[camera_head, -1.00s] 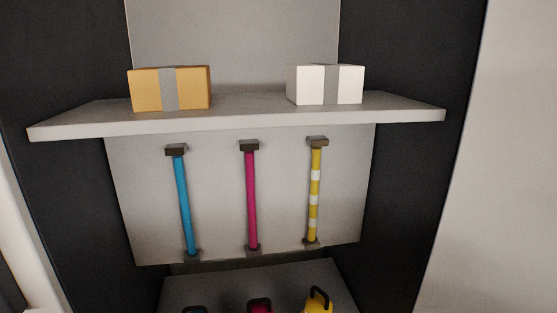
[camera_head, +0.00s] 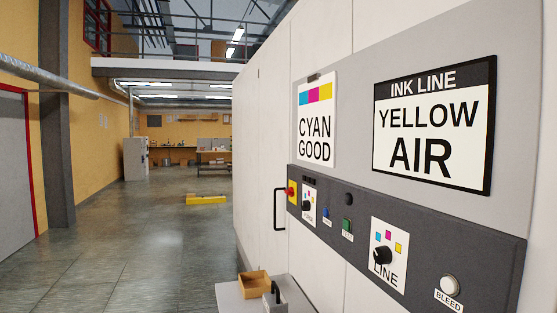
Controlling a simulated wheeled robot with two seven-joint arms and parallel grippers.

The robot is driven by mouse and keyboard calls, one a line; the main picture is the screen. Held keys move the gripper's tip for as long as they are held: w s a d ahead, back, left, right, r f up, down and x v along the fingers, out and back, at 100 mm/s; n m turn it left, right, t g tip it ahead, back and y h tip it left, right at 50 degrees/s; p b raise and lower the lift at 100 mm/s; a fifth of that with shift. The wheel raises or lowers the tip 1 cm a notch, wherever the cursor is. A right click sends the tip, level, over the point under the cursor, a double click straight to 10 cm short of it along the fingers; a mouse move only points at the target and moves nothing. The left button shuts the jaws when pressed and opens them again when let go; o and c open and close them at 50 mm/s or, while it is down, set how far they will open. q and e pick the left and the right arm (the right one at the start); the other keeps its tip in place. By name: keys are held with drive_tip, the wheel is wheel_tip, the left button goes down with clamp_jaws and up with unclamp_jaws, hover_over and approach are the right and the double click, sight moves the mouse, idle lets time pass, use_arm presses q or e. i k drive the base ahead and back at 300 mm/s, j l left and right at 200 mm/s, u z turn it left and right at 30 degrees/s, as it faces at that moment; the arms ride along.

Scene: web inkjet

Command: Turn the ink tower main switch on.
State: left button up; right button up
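The ink tower (camera_head: 266,150) is a tall white cabinet filling the right side of the head view. A dark grey control strip (camera_head: 450,255) runs along it. At the strip's left end is a red and yellow switch (camera_head: 291,192), seen at a steep angle; its setting cannot be read. Beside it is a black knob (camera_head: 306,205) on a white plate with colour squares. A blue button (camera_head: 326,212), a green button (camera_head: 347,225), a black knob marked LINE (camera_head: 383,255) and a pale BLEED button (camera_head: 449,286) follow to the right. Neither gripper is in view.
Signs read CYAN GOOD (camera_head: 316,135) and INK LINE YELLOW AIR (camera_head: 430,128). A black door handle (camera_head: 279,209) sticks out left of the strip. A low grey surface (camera_head: 238,297) with an orange-brown open box (camera_head: 254,285) stands below. Open floor (camera_head: 150,240) lies left.

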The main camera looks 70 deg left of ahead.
sight(291, 193)
drive_tip(key=i+u, duration=0.1)
drive_tip(key=u, duration=1.8)
drive_tip(key=j+u, duration=0.1)
drive_tip(key=j, duration=0.4)
drive_tip(key=i+j+u, duration=0.1)
drive_tip(key=j, duration=0.4)
drive_tip(key=i+j+u, duration=0.15)
drive_tip(key=j, duration=0.35)
drive_tip(key=j+u, duration=0.1)
drive_tip(key=j, duration=0.4)
